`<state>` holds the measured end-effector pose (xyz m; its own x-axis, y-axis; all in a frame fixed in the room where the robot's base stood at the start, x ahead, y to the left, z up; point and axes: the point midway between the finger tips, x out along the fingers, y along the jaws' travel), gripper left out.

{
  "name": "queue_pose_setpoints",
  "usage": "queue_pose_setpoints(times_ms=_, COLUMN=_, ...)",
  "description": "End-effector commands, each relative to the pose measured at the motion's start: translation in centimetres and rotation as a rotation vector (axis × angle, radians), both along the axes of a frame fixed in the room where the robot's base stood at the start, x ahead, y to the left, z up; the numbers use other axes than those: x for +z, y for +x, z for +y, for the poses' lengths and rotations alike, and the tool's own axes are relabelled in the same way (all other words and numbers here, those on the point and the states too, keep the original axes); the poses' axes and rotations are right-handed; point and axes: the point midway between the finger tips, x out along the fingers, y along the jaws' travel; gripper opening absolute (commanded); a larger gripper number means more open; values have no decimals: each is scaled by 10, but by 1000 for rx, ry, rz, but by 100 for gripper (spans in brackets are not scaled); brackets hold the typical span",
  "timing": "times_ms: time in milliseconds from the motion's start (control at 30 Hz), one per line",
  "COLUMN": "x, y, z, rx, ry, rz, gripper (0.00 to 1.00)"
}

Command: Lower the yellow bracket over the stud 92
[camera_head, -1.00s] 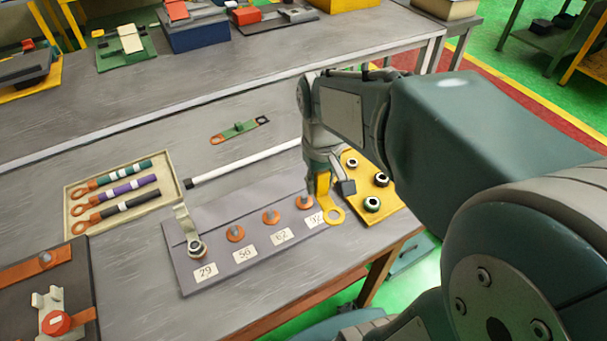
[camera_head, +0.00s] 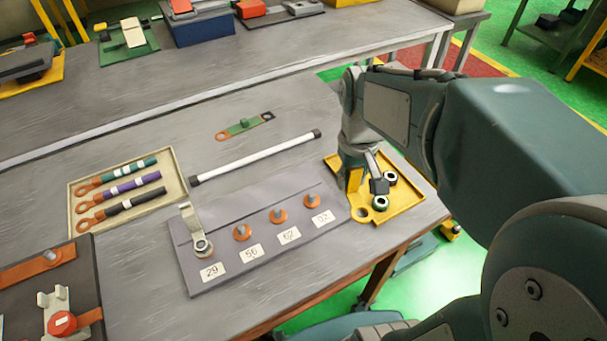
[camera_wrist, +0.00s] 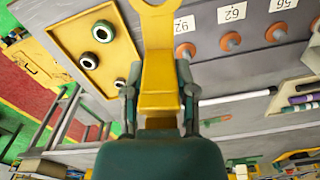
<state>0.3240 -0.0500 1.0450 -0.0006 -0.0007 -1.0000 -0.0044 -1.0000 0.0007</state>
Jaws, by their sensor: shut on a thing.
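My gripper (camera_head: 366,184) is shut on the yellow bracket (camera_head: 356,190), whose ring end hangs down. In the head view the ring appears between the board's right end and the yellow tray, right of stud 92; its height is hard to judge. In the wrist view the bracket (camera_wrist: 158,72) sticks out between my two fingers (camera_wrist: 158,88), its ring cut off by the top edge. Stud 92 (camera_head: 312,201) stands upright on an orange terminal at the right end of the grey board (camera_head: 215,274). It also shows right of the bracket in the wrist view (camera_wrist: 186,50).
Studs 62 (camera_head: 278,215) and 56 (camera_head: 241,231) stand in the same row. A light bracket (camera_head: 189,222) stands on stud 29. The yellow tray (camera_head: 414,205) holds dark-ringed nuts. A white rod (camera_head: 255,158) lies behind the board. A cable tray (camera_head: 76,214) is left.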

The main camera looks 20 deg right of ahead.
Motion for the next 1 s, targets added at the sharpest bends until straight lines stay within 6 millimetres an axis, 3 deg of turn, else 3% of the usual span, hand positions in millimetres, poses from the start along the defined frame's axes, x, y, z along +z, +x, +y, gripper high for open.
queue_pose_setpoints(times_ms=267, x=-2, y=7, z=2, rx=12, ry=0, rz=1, gripper=0)
queue_pose_setpoints(times_ms=1000, x=-42, y=123, z=53, rx=200, ry=2, rz=-5, gripper=0)
